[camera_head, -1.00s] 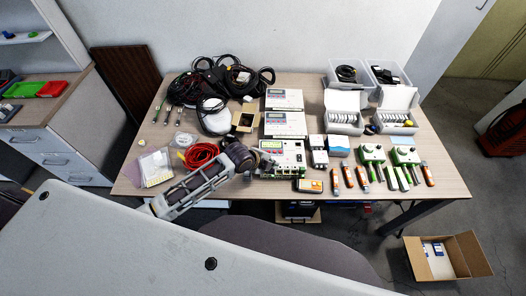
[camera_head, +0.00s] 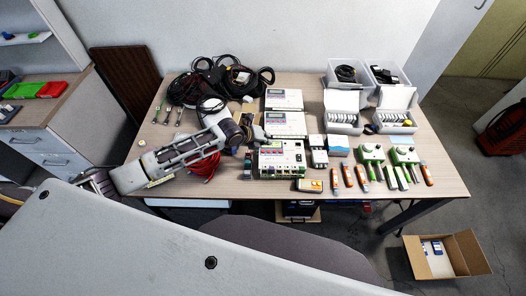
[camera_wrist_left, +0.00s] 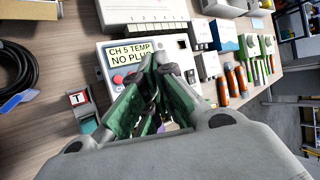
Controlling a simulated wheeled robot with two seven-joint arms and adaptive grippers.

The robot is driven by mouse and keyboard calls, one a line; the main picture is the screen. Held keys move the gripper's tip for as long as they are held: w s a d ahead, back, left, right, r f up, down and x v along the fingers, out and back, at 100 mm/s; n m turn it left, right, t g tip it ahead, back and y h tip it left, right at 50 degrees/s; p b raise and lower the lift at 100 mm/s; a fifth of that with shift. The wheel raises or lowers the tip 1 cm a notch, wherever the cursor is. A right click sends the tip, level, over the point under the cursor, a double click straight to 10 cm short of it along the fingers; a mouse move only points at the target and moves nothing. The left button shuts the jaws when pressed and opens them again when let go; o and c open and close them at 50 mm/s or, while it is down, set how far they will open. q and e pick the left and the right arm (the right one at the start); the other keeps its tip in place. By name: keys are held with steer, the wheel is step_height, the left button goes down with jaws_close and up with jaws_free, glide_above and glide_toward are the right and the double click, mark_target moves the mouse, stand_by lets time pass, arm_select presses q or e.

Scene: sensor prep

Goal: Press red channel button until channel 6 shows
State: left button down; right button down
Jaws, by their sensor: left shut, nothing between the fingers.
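The near white-and-green device (camera_head: 285,162) sits at the front middle of the table. In the left wrist view its lit yellow-green display (camera_wrist_left: 130,53) reads "CH 5 TEMP" and "NO PLUG". A round red button (camera_wrist_left: 118,79) shows below the display, just left of my fingers. My left gripper (camera_wrist_left: 158,64) is shut and empty over the device's front face, hiding part of it. In the head view my left gripper (camera_head: 256,134) is above the table near the device's back left. I cannot tell its height above the device. My right gripper is not in view.
Two similar white units (camera_head: 284,99) stand behind the device. Red cable (camera_head: 205,167) and black cables (camera_head: 210,80) lie left. Small modules and orange-handled tools (camera_head: 345,174) fill the right side.

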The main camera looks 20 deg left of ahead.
mark_target(262, 150)
arm_select(q)
steer(key=w+a+m, duration=0.1)
steer(key=w+a+r+m, duration=0.1)
steer(key=a, duration=0.1)
steer(key=shift+w+r+t, duration=0.1)
steer(key=shift+w+t, duration=0.15)
steer(key=shift+t, duration=0.05)
steer(key=shift+d, duration=0.1)
steer(key=shift+f+b, duration=1.6)
steer(key=shift+f, duration=0.55)
steer(key=shift+f+b, duration=1)
steer(key=shift+f, duration=0.3)
steer(key=shift+f+b, duration=0.65)
steer(key=shift+f, duration=0.25)
